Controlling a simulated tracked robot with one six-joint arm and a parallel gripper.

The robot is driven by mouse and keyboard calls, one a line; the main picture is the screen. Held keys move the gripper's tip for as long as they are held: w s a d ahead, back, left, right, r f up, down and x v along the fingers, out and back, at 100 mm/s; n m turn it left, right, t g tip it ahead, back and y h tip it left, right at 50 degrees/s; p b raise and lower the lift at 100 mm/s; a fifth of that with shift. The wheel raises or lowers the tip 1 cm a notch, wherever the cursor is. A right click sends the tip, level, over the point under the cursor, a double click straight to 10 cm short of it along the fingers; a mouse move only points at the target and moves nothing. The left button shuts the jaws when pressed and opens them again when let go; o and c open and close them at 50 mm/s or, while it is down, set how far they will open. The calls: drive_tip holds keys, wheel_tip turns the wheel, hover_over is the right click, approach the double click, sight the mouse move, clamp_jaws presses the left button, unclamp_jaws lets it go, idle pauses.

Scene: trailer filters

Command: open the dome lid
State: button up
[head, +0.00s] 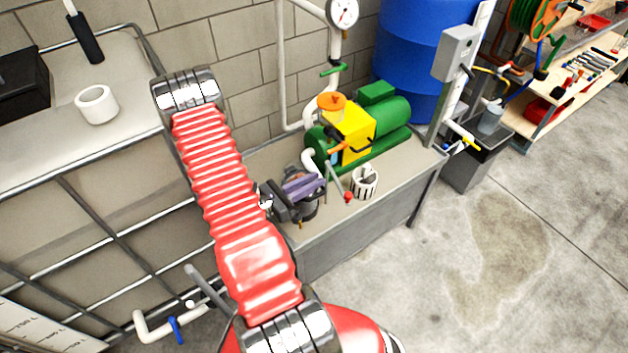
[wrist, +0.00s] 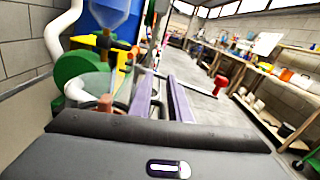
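My gripper (head: 306,183) is over the grey bench top, in front of the green pump (head: 388,122) and apart from it. In the wrist view its two purple fingers (wrist: 160,84) stand apart, with nothing seen between them. I cannot tell for certain which part is the dome lid; no plainly dome-shaped lid shows. In the wrist view the green and yellow pump parts (wrist: 78,75) are left of the fingers, partly blurred.
A red-tipped lever (head: 346,196) is close by. A blue barrel (head: 410,55) and a gauge (head: 343,12) are behind. A caged tank (head: 60,165) with a white ring (head: 97,104) is left. The right floor is clear.

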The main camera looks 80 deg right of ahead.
drive_tip(key=v, duration=1.3)
drive_tip(key=shift+w, duration=0.1)
drive_tip(key=shift+c, duration=0.4)
drive_tip(key=shift+w+a+r, duration=0.1)
drive_tip(key=shift+r, duration=0.1)
drive_tip(key=shift+c, duration=1.4)
drive_tip(key=a+r+m+y, duration=0.1)
drive_tip(key=w+a+r+m, duration=0.1)
drive_tip(key=r, duration=0.1)
drive_tip(key=w+a+r+m+y, duration=0.1)
drive_tip(key=r, duration=0.1)
drive_tip(key=shift+a+r+m+y, duration=0.1)
drive_tip(key=shift+r+m+y, duration=0.1)
drive_tip(key=shift+m+y, duration=0.1)
clamp_jaws()
drive_tip(key=w+a+r+m+t+y, duration=0.2)
drive_tip(key=a+r+t, duration=0.3)
drive_tip(key=a, duration=0.6)
drive_tip(key=w+a+r+m+t+y, duration=0.3)
drive_tip(key=a+r+t+y, duration=0.2)
drive_tip(key=a+r, duration=0.5)
drive_tip(key=w+a+r+m+t+y, duration=0.2)
drive_tip(key=a+r+t, duration=0.5)
drive_tip(key=a, duration=0.5)
drive_tip(key=shift+w+a+r+m+y, duration=0.25)
drive_tip(key=shift+w+r+y, duration=0.3)
drive_tip(key=shift+r+y, duration=0.35)
